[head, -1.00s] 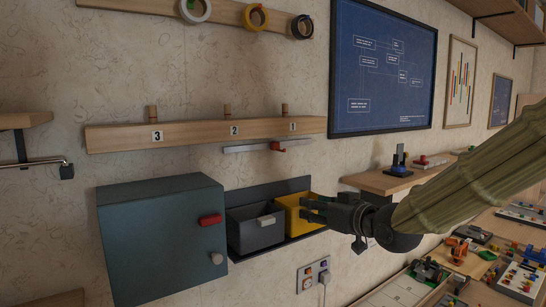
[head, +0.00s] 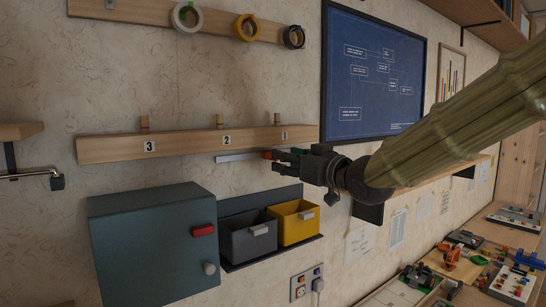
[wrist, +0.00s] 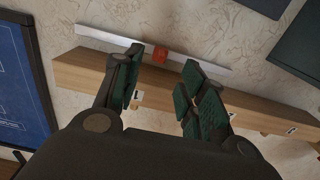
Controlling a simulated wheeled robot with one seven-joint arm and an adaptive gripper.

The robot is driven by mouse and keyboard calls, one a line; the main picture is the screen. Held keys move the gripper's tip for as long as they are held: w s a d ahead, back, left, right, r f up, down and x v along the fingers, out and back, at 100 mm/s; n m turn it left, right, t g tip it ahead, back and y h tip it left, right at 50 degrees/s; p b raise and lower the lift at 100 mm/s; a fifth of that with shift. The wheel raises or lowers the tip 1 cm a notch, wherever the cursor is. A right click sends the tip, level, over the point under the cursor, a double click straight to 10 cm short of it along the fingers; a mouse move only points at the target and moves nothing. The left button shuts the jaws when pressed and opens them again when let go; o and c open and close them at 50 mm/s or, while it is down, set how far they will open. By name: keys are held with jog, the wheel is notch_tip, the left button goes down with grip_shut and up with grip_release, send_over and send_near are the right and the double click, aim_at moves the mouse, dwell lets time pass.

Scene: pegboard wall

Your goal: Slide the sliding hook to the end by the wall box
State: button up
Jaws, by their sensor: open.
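The sliding hook (head: 267,154) is a small red-orange piece on a thin pale metal rail (head: 237,158) under the wooden peg rail. In the wrist view the hook (wrist: 160,55) sits near the middle of the metal rail (wrist: 100,36). My gripper (head: 279,159) is open beside the hook, its fingers covering the rail's right part in the head view. In the wrist view my gripper (wrist: 163,60) has one finger on each side of the hook; contact is not clear. The blue-grey wall box (head: 140,245) is lower left in the head view, towards the rail's left end.
The wooden peg rail (head: 185,146) with numbered pegs runs just above the metal rail. A grey bin (head: 250,240) and a yellow bin (head: 298,228) hang below. A blue framed board (head: 370,75) hangs at upper right. Bare wall lies left of the metal rail.

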aim_at(269, 155)
jog(key=shift+p+x, duration=1.05)
jog(key=shift+x, duration=2.5)
jog(key=shift+c, duration=0.2)
grip_shut()
